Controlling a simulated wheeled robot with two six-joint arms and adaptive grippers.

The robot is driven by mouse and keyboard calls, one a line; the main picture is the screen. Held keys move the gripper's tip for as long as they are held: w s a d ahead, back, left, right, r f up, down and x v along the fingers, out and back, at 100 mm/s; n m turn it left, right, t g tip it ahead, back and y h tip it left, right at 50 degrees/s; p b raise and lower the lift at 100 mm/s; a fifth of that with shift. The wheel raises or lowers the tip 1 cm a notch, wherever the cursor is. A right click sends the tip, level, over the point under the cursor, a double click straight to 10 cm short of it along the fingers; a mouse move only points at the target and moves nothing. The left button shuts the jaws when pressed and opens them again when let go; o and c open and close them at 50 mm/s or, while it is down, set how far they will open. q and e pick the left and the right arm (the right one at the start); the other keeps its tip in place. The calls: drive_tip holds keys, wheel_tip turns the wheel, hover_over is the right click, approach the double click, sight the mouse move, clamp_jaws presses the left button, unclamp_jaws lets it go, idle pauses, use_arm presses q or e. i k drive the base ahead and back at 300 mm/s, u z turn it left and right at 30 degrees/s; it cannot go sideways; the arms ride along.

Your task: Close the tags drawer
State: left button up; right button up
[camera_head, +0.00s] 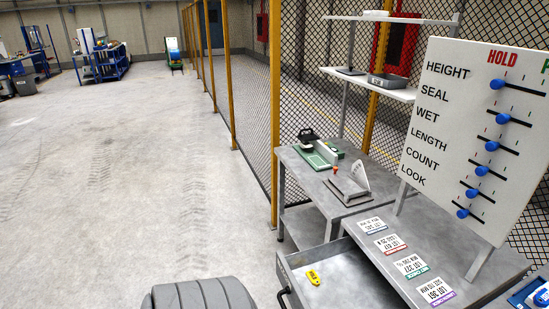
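The tags drawer (348,279) is a grey metal drawer at the bottom centre-right of the head view. It stands pulled open from under the grey bench top (437,233). A dark handle (283,299) is on its front, partly cut off by the frame's lower edge. A yellow tag (313,277) with dark marking lies inside, near the front; the rest of the visible drawer floor is bare. Neither of my grippers is in view.
Several lot cards (410,265) lie on the bench below a white slider board (480,140) with blue knobs. A second table (310,178) holding green and grey devices stands behind. A mesh fence (258,100) runs behind the benches. The floor (110,190) at left is clear.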

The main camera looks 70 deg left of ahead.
sight(349, 278)
drive_tip(key=u, duration=2.35)
drive_tip(key=i, duration=0.55)
drive_tip(key=z, duration=0.45)
